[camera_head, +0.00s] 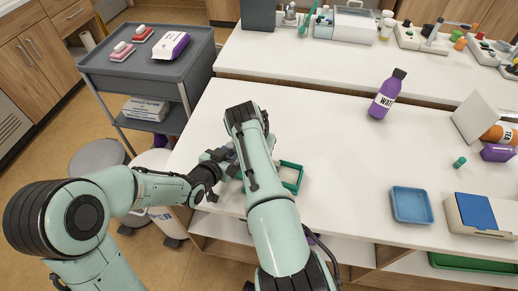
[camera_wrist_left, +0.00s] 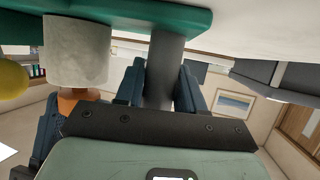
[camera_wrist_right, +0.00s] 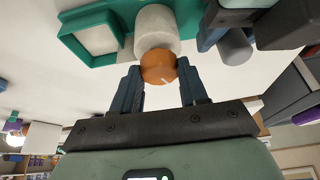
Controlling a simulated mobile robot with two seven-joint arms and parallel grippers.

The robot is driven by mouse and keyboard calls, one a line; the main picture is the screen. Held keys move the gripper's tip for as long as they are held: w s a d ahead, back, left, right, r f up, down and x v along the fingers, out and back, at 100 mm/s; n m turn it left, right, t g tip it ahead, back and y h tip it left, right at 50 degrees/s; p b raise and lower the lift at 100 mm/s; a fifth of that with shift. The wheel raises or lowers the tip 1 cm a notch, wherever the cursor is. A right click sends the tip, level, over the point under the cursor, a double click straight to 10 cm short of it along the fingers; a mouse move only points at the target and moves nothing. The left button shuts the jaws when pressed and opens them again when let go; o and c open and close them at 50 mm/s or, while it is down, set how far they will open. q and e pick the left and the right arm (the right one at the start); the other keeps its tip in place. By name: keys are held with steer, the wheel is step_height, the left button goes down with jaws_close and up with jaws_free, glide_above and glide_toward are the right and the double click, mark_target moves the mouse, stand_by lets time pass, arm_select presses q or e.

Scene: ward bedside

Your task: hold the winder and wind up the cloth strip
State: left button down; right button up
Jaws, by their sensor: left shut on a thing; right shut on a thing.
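The winder has a green frame (camera_head: 291,177) at the table's left front edge; its open square end also shows in the right wrist view (camera_wrist_right: 75,35). My left gripper (camera_wrist_left: 162,85) is shut on the winder's grey post (camera_wrist_left: 166,62). My right gripper (camera_wrist_right: 160,80) is shut on an orange knob (camera_wrist_right: 158,68) at the end of the pale cloth roll (camera_wrist_right: 157,27). The roll also shows in the left wrist view (camera_wrist_left: 77,48), beside the post. In the head view my right forearm hides the roll and knob, and my left gripper (camera_head: 222,163) is partly visible.
A purple bottle (camera_head: 386,95) stands farther back on the white table (camera_head: 330,125). A blue tray (camera_head: 411,205), a small green piece (camera_head: 459,162) and a blue-topped box (camera_head: 477,212) are to the right. The table middle is clear. A grey cart (camera_head: 150,65) stands at the left.

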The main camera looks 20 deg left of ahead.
steer(key=shift+m, duration=0.6)
steer(key=shift+h, duration=0.3)
steer(key=o, duration=1)
steer(key=shift+o, duration=0.2)
steer(key=shift+r, duration=0.1)
steer(key=v, duration=1.2)
